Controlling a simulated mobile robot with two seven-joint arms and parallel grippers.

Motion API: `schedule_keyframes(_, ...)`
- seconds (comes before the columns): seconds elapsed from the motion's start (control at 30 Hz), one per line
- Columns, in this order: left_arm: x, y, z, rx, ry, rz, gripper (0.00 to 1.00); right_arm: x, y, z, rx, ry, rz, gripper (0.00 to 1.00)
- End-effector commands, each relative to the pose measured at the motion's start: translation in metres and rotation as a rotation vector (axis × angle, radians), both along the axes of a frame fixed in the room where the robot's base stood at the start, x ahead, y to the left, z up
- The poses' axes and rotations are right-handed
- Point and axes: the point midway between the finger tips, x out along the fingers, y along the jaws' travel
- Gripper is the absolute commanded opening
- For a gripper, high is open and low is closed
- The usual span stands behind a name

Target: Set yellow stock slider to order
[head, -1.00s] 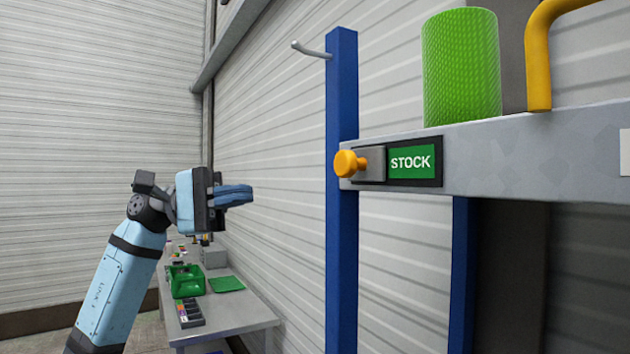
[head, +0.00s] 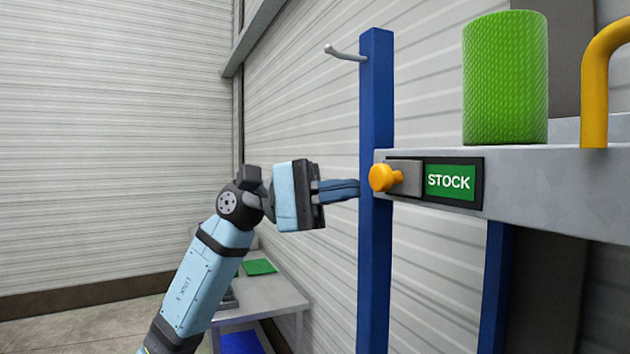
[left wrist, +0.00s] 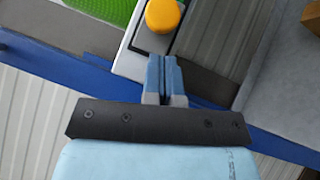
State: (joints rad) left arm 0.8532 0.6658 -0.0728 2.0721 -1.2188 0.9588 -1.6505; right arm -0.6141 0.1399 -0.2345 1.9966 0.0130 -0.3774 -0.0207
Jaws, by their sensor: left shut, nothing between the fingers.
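The yellow slider knob (head: 383,178) sits at the left end of a dark-framed sign on the grey shelf edge. A grey sliding cover (head: 404,177) is behind the knob. The green STOCK panel (head: 449,181) shows to the right of the cover. My left gripper (head: 355,189) is shut and empty, pointing right, just left of the knob in the head view. In the left wrist view the closed fingers (left wrist: 166,62) point toward the knob (left wrist: 163,15), with a small gap in the picture. My right gripper is not in view.
A blue upright post (head: 376,255) with a hook stands behind the fingertips. A green mesh roll (head: 505,80) and a yellow handle (head: 597,90) are on the shelf (head: 560,180). A low table (head: 270,292) stands behind my arm.

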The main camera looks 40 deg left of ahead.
Motion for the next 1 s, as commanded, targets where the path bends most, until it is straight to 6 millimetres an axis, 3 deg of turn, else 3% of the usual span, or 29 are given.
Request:
schedule_keyframes(0.2, -0.009, -0.016, 0.005, 0.000, 0.001, 0.001, 0.00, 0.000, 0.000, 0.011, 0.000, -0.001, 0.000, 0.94)
schedule_keyframes(0.63, -0.012, -0.021, 0.004, 0.000, 0.001, 0.000, 0.00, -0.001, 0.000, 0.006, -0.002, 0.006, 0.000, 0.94)
schedule_keyframes(1.0, -0.047, -0.079, 0.005, 0.001, -0.001, -0.001, 0.00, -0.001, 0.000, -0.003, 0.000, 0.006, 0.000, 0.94)
